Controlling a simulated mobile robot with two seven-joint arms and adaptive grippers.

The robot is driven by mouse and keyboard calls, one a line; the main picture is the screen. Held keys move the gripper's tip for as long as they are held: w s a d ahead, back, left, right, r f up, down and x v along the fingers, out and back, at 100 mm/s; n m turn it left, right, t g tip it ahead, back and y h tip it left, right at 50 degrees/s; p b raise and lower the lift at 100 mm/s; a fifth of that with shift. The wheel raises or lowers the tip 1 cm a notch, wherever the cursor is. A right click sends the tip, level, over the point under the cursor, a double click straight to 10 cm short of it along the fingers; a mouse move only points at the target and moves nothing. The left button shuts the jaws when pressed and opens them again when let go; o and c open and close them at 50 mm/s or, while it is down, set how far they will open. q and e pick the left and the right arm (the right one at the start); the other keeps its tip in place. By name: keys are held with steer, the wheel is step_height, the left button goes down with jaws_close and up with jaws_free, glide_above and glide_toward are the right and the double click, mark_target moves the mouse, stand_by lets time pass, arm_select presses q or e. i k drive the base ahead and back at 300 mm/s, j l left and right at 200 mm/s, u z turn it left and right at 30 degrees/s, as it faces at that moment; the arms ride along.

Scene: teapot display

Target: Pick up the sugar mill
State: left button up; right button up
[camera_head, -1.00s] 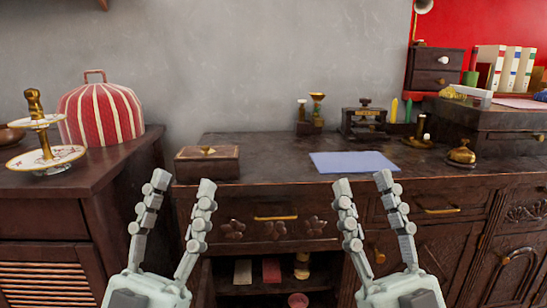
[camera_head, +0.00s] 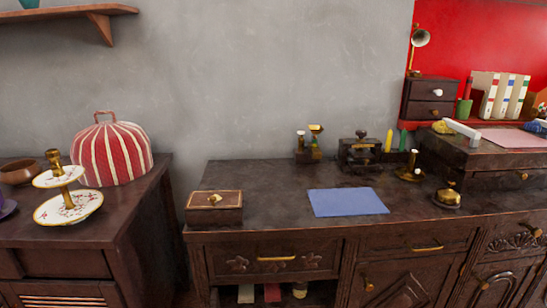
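I cannot tell for sure which thing is the sugar mill. A small dark device with a brass funnel top (camera_head: 316,143) stands at the back of the dark cabinet top (camera_head: 265,178), against the grey wall. A small dark piece with a white knob (camera_head: 301,146) stands close beside it on the left. A pale and gold cylinder (camera_head: 300,290) stands in the open compartment under the drawer, cut off by the bottom edge. Neither of my grippers is in view now.
A wooden box (camera_head: 214,207) and a blue sheet (camera_head: 346,202) lie on the cabinet top, with clear room between them. A dark press-like device (camera_head: 360,153), a brass candlestick (camera_head: 410,168) and a bell (camera_head: 447,197) stand to the right. A tiered stand (camera_head: 68,205) is left.

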mark_target(300, 288)
steer(key=k+j+z, duration=0.1)
steer(key=j, duration=0.4)
steer(key=j+z, duration=0.15)
steer(key=j, duration=0.3)
steer(key=k+j+z, duration=0.1)
steer(key=j, duration=0.35)
steer(key=k, duration=0.1)
